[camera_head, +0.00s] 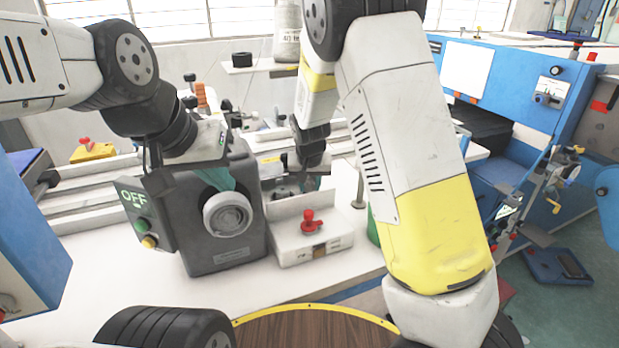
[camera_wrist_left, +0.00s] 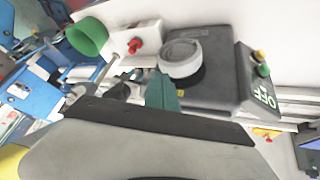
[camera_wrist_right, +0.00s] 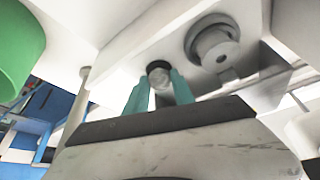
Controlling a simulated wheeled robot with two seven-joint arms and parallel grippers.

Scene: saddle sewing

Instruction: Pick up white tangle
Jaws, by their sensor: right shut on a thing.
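In the right wrist view, my right gripper (camera_wrist_right: 159,88) has its two teal fingers closed on a small whitish piece, which I take to be the white tangle (camera_wrist_right: 161,82). A dark round end shows just beyond it. In the head view this gripper (camera_head: 311,183) is over the back of the white machine block, and what it holds is too small to make out. My left gripper (camera_wrist_left: 161,80) has its teal fingers together, with nothing visible between them. It is close to a white round knob (camera_wrist_left: 180,57) on a dark grey box; contact cannot be told.
The dark grey box (camera_head: 185,240) carries an OFF sign and buttons. Beside it is a white block (camera_head: 317,247) with a red knob. In the right wrist view a grey-white round fitting (camera_wrist_right: 213,44) is right of the fingers, and a green cylinder (camera_wrist_right: 18,45) is left.

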